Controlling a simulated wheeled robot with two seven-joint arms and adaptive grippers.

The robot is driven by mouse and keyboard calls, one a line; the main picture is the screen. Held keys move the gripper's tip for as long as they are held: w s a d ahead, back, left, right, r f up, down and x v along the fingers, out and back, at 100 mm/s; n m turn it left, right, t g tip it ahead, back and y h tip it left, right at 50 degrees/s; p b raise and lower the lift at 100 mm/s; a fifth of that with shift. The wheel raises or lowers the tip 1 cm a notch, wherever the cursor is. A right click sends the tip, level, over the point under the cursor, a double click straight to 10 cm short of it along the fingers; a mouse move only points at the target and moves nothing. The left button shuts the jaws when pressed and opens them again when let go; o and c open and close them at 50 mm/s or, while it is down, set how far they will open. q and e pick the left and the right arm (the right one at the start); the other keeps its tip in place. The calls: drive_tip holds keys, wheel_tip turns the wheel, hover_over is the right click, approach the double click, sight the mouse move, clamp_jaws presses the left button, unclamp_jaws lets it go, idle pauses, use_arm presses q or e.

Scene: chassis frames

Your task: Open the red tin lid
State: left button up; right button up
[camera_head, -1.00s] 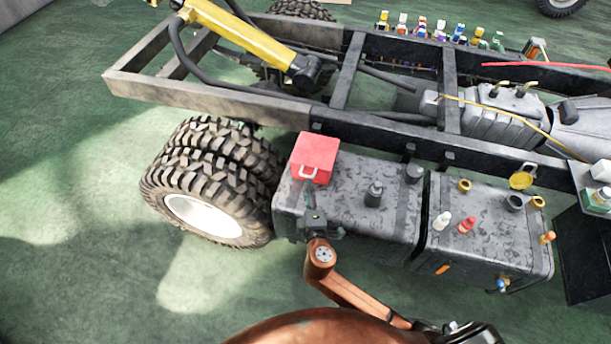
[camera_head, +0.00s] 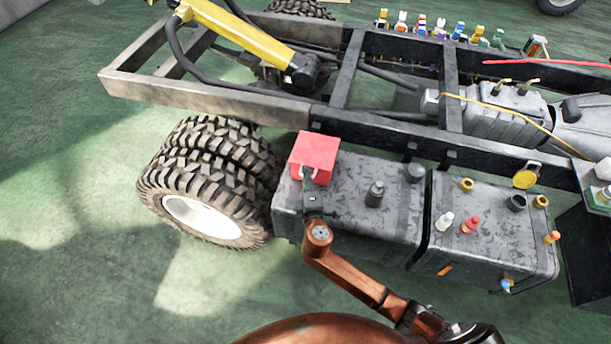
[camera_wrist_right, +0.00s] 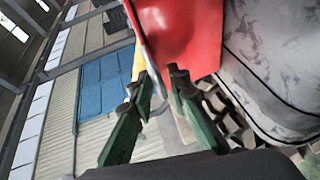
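The red tin (camera_head: 316,152) sits on the left end of the grey tank, with its lid shut as far as I can see. A pale handle hangs on its near side. In the right wrist view, the red tin (camera_wrist_right: 180,30) fills the top middle, with the handle (camera_wrist_right: 146,52) at its left edge. My right gripper (camera_head: 308,178) is at the handle on the tin's near side. In the wrist view the two green fingers of my right gripper (camera_wrist_right: 159,80) are apart, with the handle's lower part between them. I cannot tell whether they touch it. My left gripper is not in view.
The grey tank (camera_head: 345,215) carries a dark cap (camera_head: 374,193) right of the tin. A second tank (camera_head: 490,245) with several small bottles and caps stands further right. The chassis rail (camera_head: 380,130) runs behind the tin. Big tyres (camera_head: 205,170) stand to the left.

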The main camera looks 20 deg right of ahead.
clamp_jaws()
drive_tip(key=shift+s+a+f, duration=0.1)
drive_tip(key=shift+f, duration=0.05)
idle(0.4)
